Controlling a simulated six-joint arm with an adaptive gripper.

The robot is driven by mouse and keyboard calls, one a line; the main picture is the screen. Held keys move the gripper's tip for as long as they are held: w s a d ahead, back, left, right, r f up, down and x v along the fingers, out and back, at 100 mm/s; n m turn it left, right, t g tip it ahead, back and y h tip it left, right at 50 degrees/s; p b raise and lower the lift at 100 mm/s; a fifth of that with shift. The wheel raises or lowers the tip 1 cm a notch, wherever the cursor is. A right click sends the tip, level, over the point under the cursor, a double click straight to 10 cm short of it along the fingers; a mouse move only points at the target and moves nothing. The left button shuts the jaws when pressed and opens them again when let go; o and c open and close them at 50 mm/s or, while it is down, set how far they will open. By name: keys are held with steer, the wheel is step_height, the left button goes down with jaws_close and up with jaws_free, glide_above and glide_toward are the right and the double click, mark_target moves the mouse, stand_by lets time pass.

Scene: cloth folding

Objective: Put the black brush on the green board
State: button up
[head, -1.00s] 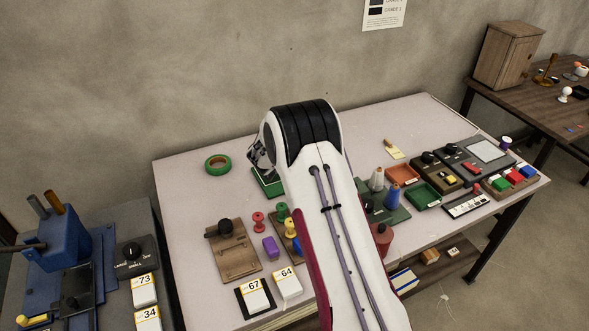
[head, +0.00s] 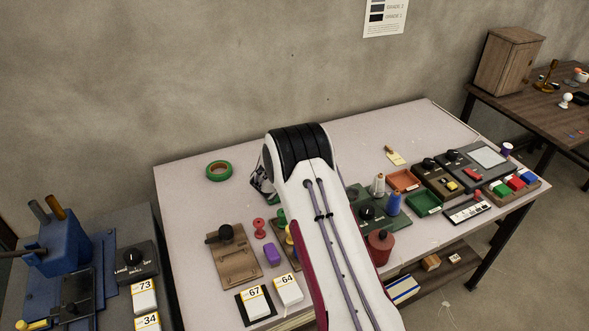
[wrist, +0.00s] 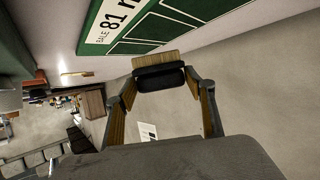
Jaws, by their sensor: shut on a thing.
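The black brush (wrist: 160,78), a dark block with a light wooden part, sits between my fingers in the wrist view. My gripper (wrist: 161,86) is shut on it. A green board (wrist: 170,28) with white lines and a white label reading "81" shows beyond the brush at the top of the wrist view. The brush looks close to the board's edge, but I cannot tell whether they touch. In the head view my gripper (head: 262,180) is mostly hidden behind my arm, over the back left of the table. The brush cannot be made out there, and the board is mostly hidden.
A green tape roll (head: 219,171) lies left of my gripper. In front are a wooden board with a black knob (head: 233,257), a red spool (head: 259,228) and a purple block (head: 271,254). Thread cones and a dark green panel (head: 358,197) stand right of my arm.

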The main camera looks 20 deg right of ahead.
steer(key=shift+f, duration=1.85)
steer(key=shift+f, duration=0.1)
steer(key=o, duration=1.1)
steer(key=shift+v, duration=0.9)
steer(key=v, duration=1)
steer(key=shift+s, duration=0.1)
steer(key=shift+a, duration=0.1)
